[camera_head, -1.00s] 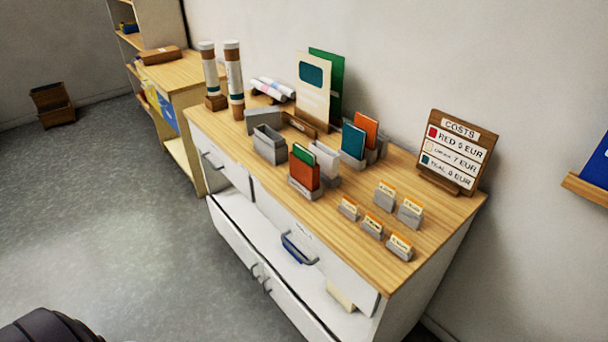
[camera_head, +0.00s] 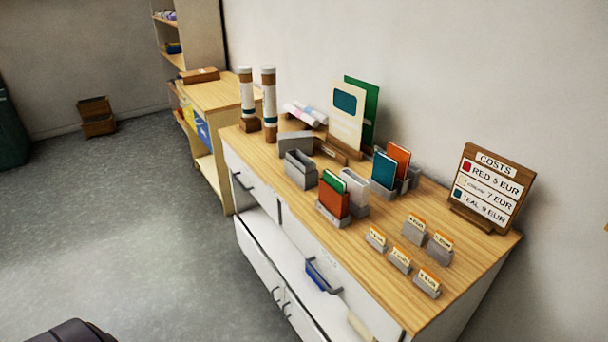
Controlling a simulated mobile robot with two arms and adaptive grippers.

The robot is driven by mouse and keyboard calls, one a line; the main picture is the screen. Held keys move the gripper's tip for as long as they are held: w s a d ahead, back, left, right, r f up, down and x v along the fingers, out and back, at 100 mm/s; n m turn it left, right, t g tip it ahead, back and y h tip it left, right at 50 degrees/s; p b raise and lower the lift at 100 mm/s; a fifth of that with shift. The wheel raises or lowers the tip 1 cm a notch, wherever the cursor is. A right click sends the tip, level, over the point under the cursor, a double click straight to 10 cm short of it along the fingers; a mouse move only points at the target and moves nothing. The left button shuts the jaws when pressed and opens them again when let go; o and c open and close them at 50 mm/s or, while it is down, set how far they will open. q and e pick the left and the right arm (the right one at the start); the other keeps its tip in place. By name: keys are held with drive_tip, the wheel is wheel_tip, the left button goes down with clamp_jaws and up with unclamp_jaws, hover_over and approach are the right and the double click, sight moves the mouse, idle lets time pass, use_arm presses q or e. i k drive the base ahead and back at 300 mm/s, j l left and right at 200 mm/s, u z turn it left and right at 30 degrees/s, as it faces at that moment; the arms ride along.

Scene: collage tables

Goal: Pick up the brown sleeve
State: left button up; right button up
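No piece is clearly identifiable as the brown sleeve. On the dresser top (camera_head: 290,205), a rust-red card-like piece (camera_head: 334,202) stands with a green one in a small grey holder. An orange piece (camera_head: 398,158) and a teal piece (camera_head: 384,170) stand in grey holders behind it to the right. Two upright tubes with white, brown and teal bands, the left (camera_head: 246,95) and the right (camera_head: 269,105), stand at the dresser's far end. Neither gripper is in view; only a dark part of my body shows at the bottom left edge.
A costs sign (camera_head: 487,188) and several small label holders stand at the dresser's right end. A wooden side table (camera_head: 222,95) adjoins the far end. The grey floor (camera_head: 120,220) at left is clear.

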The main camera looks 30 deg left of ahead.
sight(337, 204)
drive_tip(key=i+j+u, duration=0.2)
drive_tip(key=j, duration=0.3)
drive_tip(key=i+j+u, duration=0.25)
drive_tip(key=i+j, duration=0.15)
drive_tip(key=j, duration=0.1)
